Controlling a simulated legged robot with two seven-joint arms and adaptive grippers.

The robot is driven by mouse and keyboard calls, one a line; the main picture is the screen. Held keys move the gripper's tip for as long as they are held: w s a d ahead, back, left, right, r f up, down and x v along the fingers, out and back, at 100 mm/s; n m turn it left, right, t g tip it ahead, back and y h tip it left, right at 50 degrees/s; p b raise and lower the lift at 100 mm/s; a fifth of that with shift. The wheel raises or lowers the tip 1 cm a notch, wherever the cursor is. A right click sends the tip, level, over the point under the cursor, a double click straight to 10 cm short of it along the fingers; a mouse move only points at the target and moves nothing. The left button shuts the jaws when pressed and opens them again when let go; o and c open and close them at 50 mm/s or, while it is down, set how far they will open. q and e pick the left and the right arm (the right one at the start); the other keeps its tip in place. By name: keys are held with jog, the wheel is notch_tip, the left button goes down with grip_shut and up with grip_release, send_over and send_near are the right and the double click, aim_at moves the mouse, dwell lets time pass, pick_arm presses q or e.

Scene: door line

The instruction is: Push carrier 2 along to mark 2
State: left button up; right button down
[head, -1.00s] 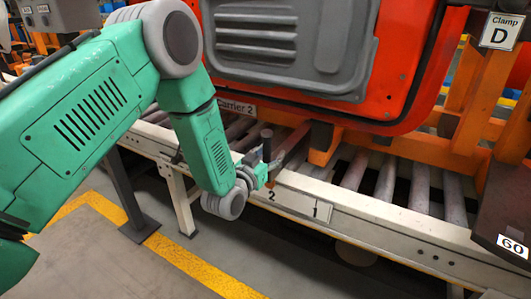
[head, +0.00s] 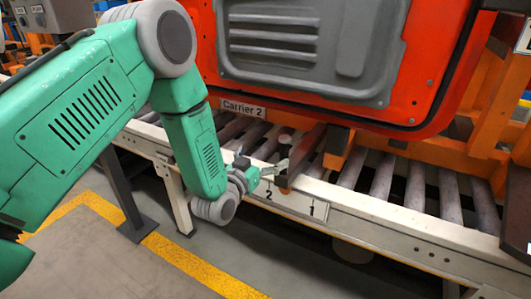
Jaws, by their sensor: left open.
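Carrier 2 is an orange frame (head: 470,150) with a red door panel (head: 410,60) on it. Its label (head: 243,107) reads "Carrier 2". A dark-ended bar (head: 303,150) reaches from the carrier to the near rail. Mark 2 (head: 268,194) and mark 1 (head: 312,209) are on the rail's front face; the bar's near end is just right of mark 2, above the rail. My left gripper (head: 278,169) is open beside the left side of the bar's near end. I cannot tell whether it touches. My right gripper is out of view.
A roller conveyor with a cream side rail (head: 400,243) runs across, bare rollers (head: 415,187) showing right of the bar. A dark support post (head: 124,195) and yellow floor line (head: 190,262) are in front. A dark plate (head: 517,215) is at the right edge.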

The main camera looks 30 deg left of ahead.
pick_arm(q)
jog(key=s+p, duration=0.2)
jog(key=s, duration=0.7)
jog(key=shift+r, duration=0.45)
jog(key=shift+s+a+f, duration=0.1)
